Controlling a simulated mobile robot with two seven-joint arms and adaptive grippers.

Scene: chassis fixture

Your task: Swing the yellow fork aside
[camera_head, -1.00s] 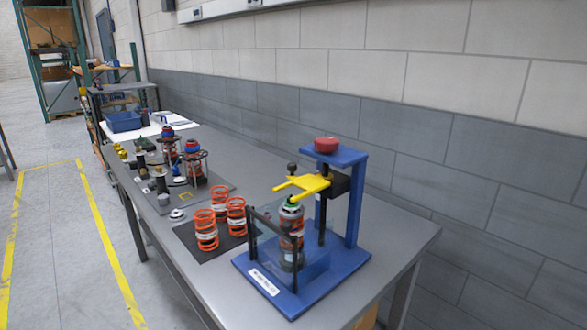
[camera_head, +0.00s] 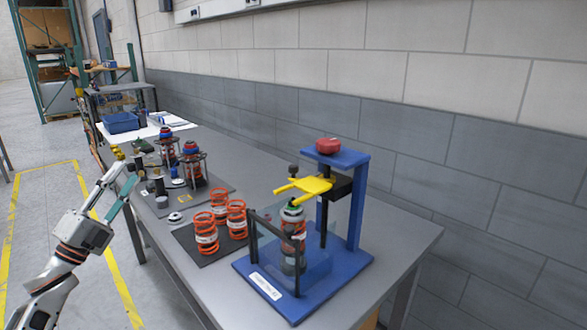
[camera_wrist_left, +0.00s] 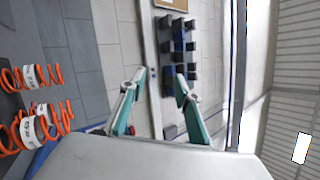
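The yellow fork (camera_head: 312,186) is on the blue press fixture (camera_head: 350,215). Its prongs point left, above the green-topped spring unit (camera_head: 292,235) standing in the fixture. A dark knob sits by the fork's rear edge. My left gripper (camera_head: 128,171) is at the left of the head view, by the table's left edge, well apart from the fork. Its two fingers with teal pads are spread and empty; they also show open in the left wrist view (camera_wrist_left: 158,76). The fork is not visible in the wrist view. My right gripper is out of view.
Several orange springs (camera_head: 207,236) stand on a dark mat between my left gripper and the fixture. Spring assemblies (camera_head: 193,168) stand on a plate behind them. A clear guard with dark posts (camera_head: 275,240) fronts the fixture. A wall runs along the right.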

